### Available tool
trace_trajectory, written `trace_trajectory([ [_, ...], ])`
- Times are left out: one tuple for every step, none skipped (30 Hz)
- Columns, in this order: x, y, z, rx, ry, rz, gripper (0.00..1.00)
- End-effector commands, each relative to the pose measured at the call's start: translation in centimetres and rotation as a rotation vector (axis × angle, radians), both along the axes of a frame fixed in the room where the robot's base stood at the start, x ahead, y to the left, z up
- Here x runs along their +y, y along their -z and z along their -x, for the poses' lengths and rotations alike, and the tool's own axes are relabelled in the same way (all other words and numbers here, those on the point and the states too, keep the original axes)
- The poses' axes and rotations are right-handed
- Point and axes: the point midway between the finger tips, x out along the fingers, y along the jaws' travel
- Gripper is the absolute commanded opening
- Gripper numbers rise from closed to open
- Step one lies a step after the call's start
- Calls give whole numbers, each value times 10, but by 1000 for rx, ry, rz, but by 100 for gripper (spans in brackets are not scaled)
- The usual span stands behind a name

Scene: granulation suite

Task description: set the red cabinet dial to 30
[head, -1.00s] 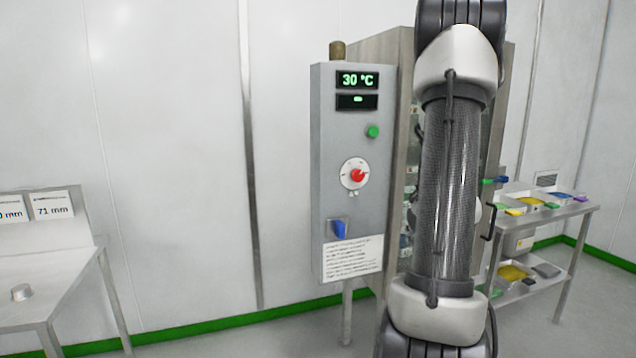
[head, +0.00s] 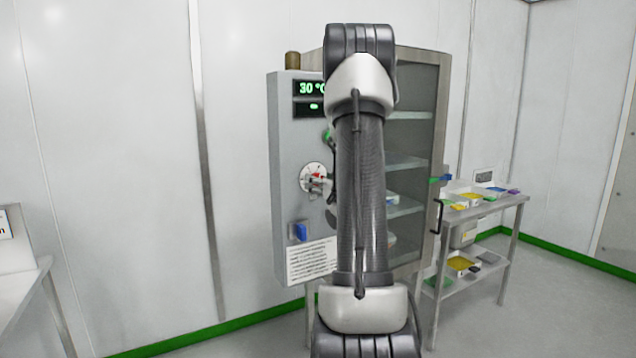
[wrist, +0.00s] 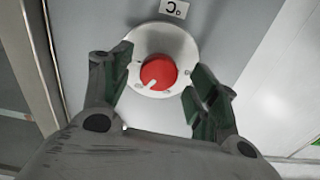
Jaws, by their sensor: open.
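The red dial (wrist: 158,72) sits on a round pale scale plate (wrist: 172,42) on the grey control box. In the wrist view its white pointer mark points down and to the left; the scale numbers are too small to read. My gripper (wrist: 160,85) is open, with one finger on each side of the dial and a gap to it. In the head view the dial (head: 318,176) is partly hidden by my gripper and arm. The display (head: 311,88) on the box shows 30 and part of a °C sign.
A blue switch (head: 300,231) and a printed label (head: 311,260) are below the dial. The glass-doored cabinet (head: 440,130) stands behind my arm. A steel cart (head: 485,212) with trays stands at right, and a white table (head: 20,290) at left.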

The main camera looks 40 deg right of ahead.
Motion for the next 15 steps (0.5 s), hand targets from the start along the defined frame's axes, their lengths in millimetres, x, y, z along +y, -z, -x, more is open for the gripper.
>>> trace_trajectory([
  [-1, 0, -6, -1, -1, 0, 60],
  [-2, 0, -9, -1, -1, 0, 60],
  [-2, 0, -11, -1, 0, 0, 60],
  [-3, 0, -13, 0, 0, 0, 60],
  [-3, 0, -14, 0, 0, 0, 60],
  [-4, 0, -15, 0, 1, 0, 60],
  [-4, 0, -15, 0, 1, 0, 60],
  [-4, 0, -15, 0, 1, 0, 60],
  [-4, 0, -15, 0, 1, 0, 60],
  [-4, 0, -15, 0, 1, 0, 60],
  [-4, 0, -15, 0, 1, 0, 60],
  [-4, 0, -15, 0, 1, 0, 60],
  [-4, 0, -15, 0, 1, 0, 58],
  [-4, 0, -15, 0, 1, 0, 53],
  [-4, 0, -15, 0, 1, 0, 46],
])
